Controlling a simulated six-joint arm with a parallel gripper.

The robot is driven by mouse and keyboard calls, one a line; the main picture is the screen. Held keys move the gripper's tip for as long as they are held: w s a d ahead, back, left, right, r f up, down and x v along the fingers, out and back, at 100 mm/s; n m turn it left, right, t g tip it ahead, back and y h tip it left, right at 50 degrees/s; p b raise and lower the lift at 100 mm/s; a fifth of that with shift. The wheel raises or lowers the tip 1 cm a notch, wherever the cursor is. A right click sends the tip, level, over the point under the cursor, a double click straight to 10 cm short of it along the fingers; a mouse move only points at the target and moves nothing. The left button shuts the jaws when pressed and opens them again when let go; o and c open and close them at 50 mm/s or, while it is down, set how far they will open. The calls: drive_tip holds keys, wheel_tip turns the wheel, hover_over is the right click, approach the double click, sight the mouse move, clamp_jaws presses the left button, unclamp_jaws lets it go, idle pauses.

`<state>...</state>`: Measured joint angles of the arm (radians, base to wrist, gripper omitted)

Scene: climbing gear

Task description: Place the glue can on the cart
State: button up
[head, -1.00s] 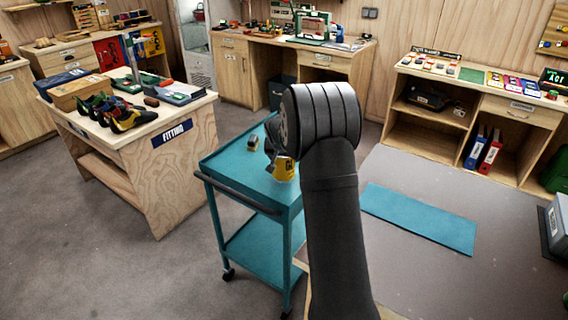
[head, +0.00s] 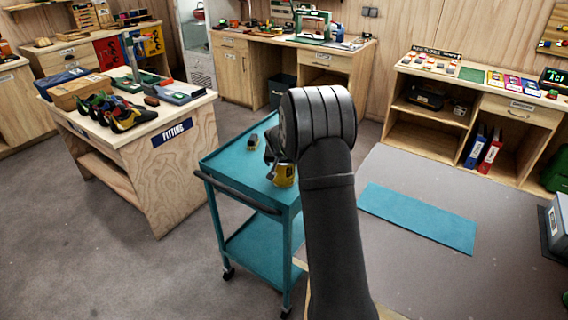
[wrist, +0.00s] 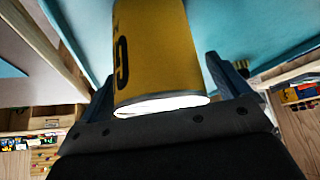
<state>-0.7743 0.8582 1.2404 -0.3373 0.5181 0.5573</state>
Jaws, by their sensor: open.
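The yellow glue can (head: 282,175) shows over the right side of the teal cart's top (head: 236,167). It appears to stand on that top, though the contact is not clearly visible. My gripper (head: 271,152) is at the can, partly hidden behind my own arm. In the wrist view the can (wrist: 160,45) lies between the two dark fingers of my gripper (wrist: 163,82). The fingers are open, with a visible gap on the right side of the can. Its pale end faces the palm.
A small dark brush-like object (head: 253,142) sits on the cart top behind the can. The cart's front left top is clear, with a dark handle (head: 236,193) along the edge. A fitting table (head: 165,165) with shoes stands left. A teal mat (head: 418,217) lies right.

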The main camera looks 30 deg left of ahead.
drive_tip(key=v, duration=1.2)
drive_tip(key=shift+a, duration=0.1)
drive_tip(key=x, duration=1.2)
drive_tip(key=shift+w, duration=0.1)
wheel_tip(320, 180, up, 2)
drive_tip(key=shift+r, duration=0.6)
